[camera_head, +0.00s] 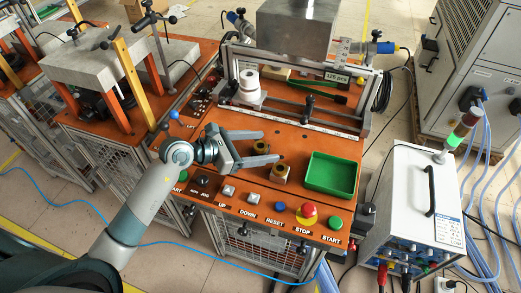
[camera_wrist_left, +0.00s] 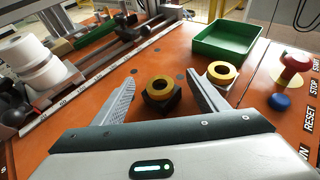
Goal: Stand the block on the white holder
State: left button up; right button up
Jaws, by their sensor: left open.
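A dark block with a brass ring on top (camera_head: 261,147) stands on the orange worktop; the left wrist view shows it too (camera_wrist_left: 162,92). My left gripper (camera_head: 267,146) is open around it, low over the worktop. Its fingers lie on either side of this block, with gaps showing in the wrist view. A second block with a brass ring (camera_head: 281,173), lighter-sided, stands just outside one finger, also in the wrist view (camera_wrist_left: 221,74). The white holder (camera_head: 249,85), a stepped cylinder, stands farther back near the rail, and at left in the wrist view (camera_wrist_left: 40,66).
A green tray (camera_head: 332,174) sits right of the blocks. Push buttons, including a red stop knob (camera_head: 308,210), line the front edge. A metal frame with a rail (camera_head: 300,121) crosses the back, under a large grey box (camera_head: 296,28). A white power unit (camera_head: 411,200) stands at right.

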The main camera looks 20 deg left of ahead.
pick_arm(q)
jog(key=c, duration=1.5)
jog(key=shift+r, duration=0.1)
